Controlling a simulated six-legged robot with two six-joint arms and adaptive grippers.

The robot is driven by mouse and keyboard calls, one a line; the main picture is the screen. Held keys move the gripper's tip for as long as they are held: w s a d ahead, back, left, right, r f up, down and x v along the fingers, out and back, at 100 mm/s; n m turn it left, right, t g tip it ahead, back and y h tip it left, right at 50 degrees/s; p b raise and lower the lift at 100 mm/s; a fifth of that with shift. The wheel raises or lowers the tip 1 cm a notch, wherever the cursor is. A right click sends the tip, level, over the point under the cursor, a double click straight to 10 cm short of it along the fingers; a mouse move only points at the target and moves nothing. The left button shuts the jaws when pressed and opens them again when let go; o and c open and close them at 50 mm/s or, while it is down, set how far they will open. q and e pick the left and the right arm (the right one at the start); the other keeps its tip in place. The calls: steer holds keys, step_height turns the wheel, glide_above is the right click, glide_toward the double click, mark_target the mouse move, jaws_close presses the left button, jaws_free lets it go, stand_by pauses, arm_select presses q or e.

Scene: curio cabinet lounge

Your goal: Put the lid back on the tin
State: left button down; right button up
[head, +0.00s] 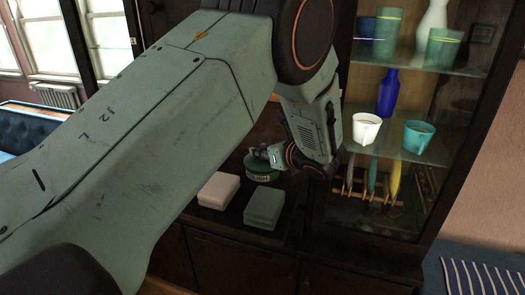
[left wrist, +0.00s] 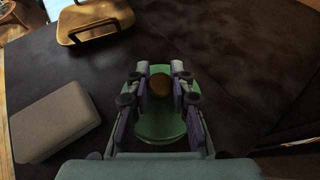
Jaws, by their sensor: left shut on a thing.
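A round green tin with a pale label (head: 262,172) stands on the dark cabinet top, partly hidden behind my left arm and hand. My left gripper (head: 261,153) is right over the tin. In the left wrist view my left gripper (left wrist: 160,82) is shut on the brown knob of the green lid (left wrist: 160,125), one finger on each side. The lid is at the tin's top; I cannot tell whether it is seated or just above the rim. My right gripper is in neither view.
A pale box (head: 218,190) and a green box (head: 264,207) lie in front of the tin. A glass-shelved cabinet with a white cup (head: 366,128), a teal cup (head: 419,136) and a blue bottle (head: 387,93) stands at right. A wooden object (left wrist: 95,20) shows in the wrist view.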

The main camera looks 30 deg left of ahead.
arm_select(q)
steer(key=c, duration=1.3)
jaws_free()
steer(key=shift+s+d+r, duration=0.1)
steer(key=shift+s+r, duration=0.05)
steer(key=shift+c, duration=0.2)
steer(key=shift+o, duration=1.3)
step_height(320, 180, up, 10)
steer(key=shift+f, duration=0.1)
